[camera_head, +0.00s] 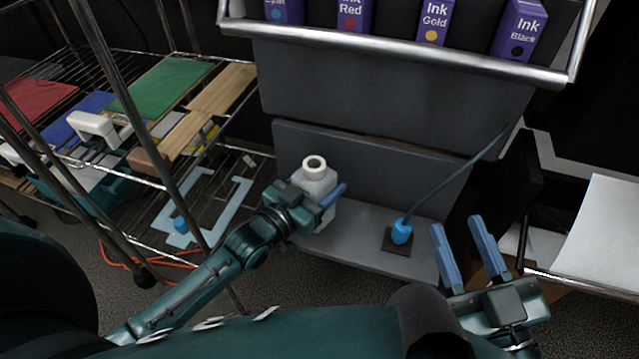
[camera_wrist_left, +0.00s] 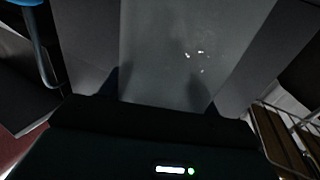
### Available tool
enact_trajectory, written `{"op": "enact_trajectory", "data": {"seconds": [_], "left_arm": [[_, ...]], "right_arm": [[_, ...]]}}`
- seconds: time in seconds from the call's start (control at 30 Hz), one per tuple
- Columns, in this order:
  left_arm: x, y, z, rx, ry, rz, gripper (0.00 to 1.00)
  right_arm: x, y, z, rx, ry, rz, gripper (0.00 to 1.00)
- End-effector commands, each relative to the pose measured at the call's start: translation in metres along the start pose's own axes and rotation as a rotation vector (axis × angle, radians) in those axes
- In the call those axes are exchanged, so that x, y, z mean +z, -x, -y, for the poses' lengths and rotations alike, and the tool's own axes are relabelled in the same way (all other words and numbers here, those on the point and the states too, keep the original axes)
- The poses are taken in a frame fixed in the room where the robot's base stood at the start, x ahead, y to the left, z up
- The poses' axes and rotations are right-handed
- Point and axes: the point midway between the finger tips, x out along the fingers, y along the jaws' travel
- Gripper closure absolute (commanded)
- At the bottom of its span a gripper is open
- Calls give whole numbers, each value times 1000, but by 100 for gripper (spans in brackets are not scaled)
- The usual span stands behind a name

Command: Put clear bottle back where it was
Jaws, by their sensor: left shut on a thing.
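The clear bottle (camera_head: 319,180) is a whitish translucent bottle with a white ring-shaped top (camera_head: 314,163). It stands roughly upright over the left part of the grey machine's low ledge (camera_head: 370,262). My left gripper (camera_head: 318,196) is shut around it from the front left, and one blue finger shows on its right side. In the left wrist view, a pale grey surface with bright specks fills the middle. My right gripper (camera_head: 456,224) is open and empty, right of the ledge.
A wire shelf (camera_head: 120,60) with coloured sheets is at left. Purple ink boxes (camera_head: 435,22) sit on the rail-edged shelf above. White paper (camera_head: 600,235) lies at right.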

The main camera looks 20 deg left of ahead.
Motion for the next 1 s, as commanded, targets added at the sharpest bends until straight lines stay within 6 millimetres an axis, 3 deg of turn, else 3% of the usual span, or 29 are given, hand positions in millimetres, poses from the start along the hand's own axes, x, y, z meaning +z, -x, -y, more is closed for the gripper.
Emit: {"op": "enact_trajectory", "data": {"seconds": [0.13, 0.17, 0.4, 0.73, 1.0], "left_arm": [[3, 0, 0, 0, 0, -1, 81], [3, 0, 0, 0, 0, 0, 37], [3, 0, 0, 0, 0, 0, 17], [-1, 2, 0, 0, 0, 2, 17], [-2, 52, 0, -1, 1, 7, 17]], "right_arm": [[2, 0, 0, 0, -1, 1, 64], [1, 0, 0, 0, -1, 1, 64], [1, 0, 0, -1, -2, 2, 64], [-1, 0, 0, -1, 2, 2, 64], [-10, -2, -2, 2, 44, 11, 64]]}}
